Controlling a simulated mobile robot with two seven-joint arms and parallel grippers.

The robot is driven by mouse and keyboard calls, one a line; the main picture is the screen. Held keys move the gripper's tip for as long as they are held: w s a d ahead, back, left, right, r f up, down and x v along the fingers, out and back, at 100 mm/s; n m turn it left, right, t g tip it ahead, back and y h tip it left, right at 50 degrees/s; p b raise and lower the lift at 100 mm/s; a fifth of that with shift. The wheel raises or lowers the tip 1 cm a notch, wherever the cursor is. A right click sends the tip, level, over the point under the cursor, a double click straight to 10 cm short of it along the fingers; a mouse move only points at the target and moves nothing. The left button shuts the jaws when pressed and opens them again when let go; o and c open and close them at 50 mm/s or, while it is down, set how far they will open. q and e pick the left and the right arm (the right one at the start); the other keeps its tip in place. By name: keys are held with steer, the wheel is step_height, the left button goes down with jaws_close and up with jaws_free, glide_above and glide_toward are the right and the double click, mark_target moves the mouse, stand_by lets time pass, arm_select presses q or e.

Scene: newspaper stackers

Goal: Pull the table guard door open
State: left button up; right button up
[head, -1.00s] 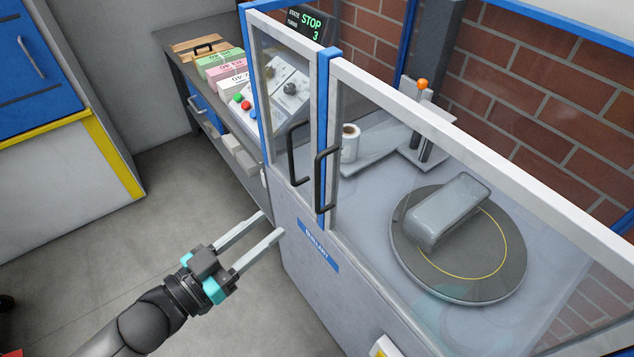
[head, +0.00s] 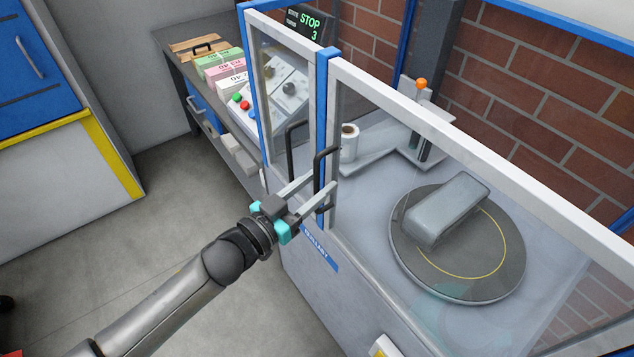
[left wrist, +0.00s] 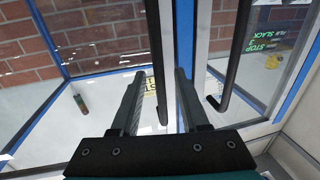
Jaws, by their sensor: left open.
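The table guard door (head: 437,128) is the wide clear panel with a white frame in front of the turntable, and it looks shut. Its black bar handle (head: 317,166) stands at the left edge, beside a blue post. My left gripper (head: 322,184) is open at this handle. In the left wrist view the handle (left wrist: 154,50) shows as a dark upright bar between the two fingers of my left gripper (left wrist: 159,76). I cannot tell whether a finger touches it. My right gripper is not in view.
A narrower door with its own black handle (head: 289,152) adjoins on the left; that handle also shows in the left wrist view (left wrist: 238,60). Grey floor (head: 180,200) is open at left.

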arm_select(q)
steer(key=shift+w+d, duration=0.15)
jaws_close()
stand_by(0.4)
stand_by(1.0)
